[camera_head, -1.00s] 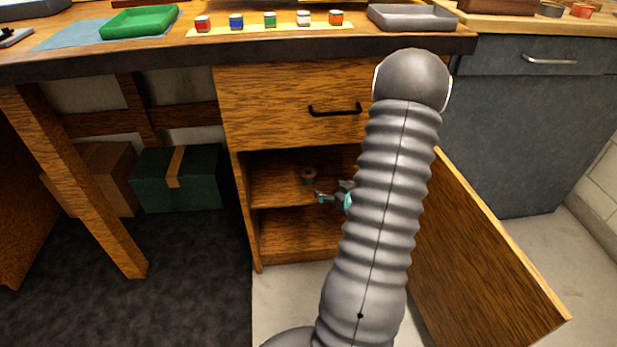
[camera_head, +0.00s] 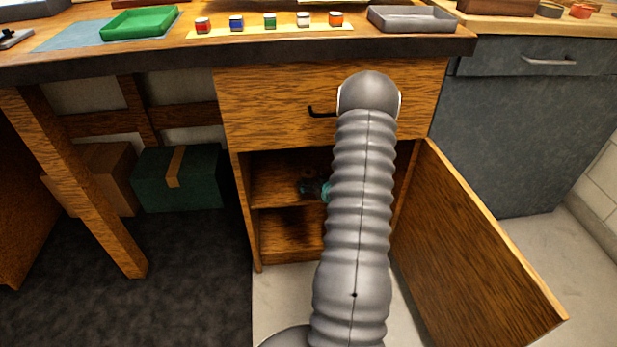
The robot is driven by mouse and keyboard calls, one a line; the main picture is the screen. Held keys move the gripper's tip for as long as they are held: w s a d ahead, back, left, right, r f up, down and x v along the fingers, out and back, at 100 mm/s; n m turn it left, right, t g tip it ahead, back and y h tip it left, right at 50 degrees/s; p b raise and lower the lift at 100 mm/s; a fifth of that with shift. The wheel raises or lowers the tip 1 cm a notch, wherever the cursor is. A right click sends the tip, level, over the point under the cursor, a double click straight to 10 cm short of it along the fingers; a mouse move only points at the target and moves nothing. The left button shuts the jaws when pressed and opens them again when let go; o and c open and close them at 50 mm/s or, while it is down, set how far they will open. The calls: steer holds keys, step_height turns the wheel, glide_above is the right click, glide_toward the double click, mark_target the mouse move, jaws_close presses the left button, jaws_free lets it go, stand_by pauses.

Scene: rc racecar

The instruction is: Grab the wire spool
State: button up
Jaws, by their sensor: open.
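My grey arm covers the right part of the opening.
The cabinet door (camera_head: 470,240) stands open to the right. A closed drawer (camera_head: 270,105) is above the opening. The worktop carries a green tray (camera_head: 140,22), several small coloured pieces on a yellow strip, and a grey tray (camera_head: 412,18). Boxes (camera_head: 180,180) sit below left.

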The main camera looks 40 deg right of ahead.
steer(key=shift+x, duration=1)
steer(key=c, duration=1.3)
steer(key=shift+r, duration=0.2)
